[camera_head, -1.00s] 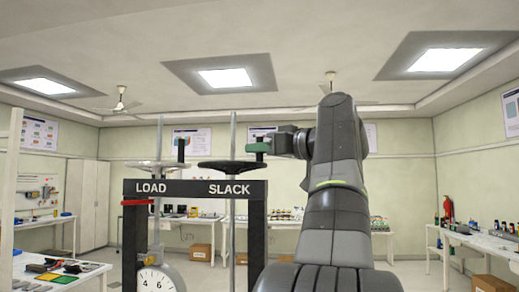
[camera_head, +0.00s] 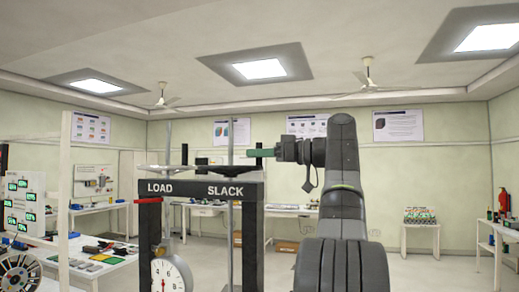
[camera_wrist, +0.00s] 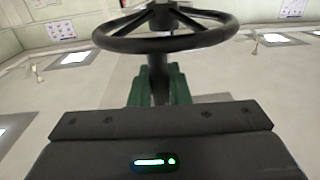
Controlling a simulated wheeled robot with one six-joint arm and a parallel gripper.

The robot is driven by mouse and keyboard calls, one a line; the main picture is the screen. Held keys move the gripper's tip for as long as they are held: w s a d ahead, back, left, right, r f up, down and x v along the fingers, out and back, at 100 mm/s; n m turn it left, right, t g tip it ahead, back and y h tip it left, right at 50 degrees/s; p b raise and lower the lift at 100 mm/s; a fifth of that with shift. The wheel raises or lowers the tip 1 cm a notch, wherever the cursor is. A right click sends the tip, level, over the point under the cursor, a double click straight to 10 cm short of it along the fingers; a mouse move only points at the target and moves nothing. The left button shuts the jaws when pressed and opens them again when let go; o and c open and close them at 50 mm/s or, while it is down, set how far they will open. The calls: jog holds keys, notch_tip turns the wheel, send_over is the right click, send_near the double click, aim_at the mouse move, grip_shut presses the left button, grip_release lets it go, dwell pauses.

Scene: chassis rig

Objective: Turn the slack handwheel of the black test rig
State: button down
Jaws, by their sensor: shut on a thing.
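The black test rig (camera_head: 196,199) stands left of centre in the head view, with LOAD and SLACK lettered on its crossbar. The black slack handwheel (camera_head: 222,169) sits above SLACK, seen nearly edge-on. In the wrist view, the handwheel (camera_wrist: 112,45) fills the top, with its upright dark handle (camera_wrist: 158,72) between the green fingers. My gripper (camera_head: 257,152) reaches in from the right and is shut on that handle at the wheel's right side; the fingers (camera_wrist: 158,90) partly hide it.
The load handwheel (camera_head: 160,168), with its own upright handle, is close on the left. A round dial (camera_head: 171,276) hangs below the crossbar. A bench (camera_head: 92,268) with parts stands left, and a display board with a wheel in front is at far left. Open floor lies right.

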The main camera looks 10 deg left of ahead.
jog(key=shift+w+n+g, duration=0.6)
jog(key=shift+n+g, duration=0.2)
jog(key=shift+g, duration=0.4)
jog(key=shift+w+a+g, duration=0.1)
jog(key=shift+g, duration=0.2)
jog(key=c, duration=1.4)
grip_release()
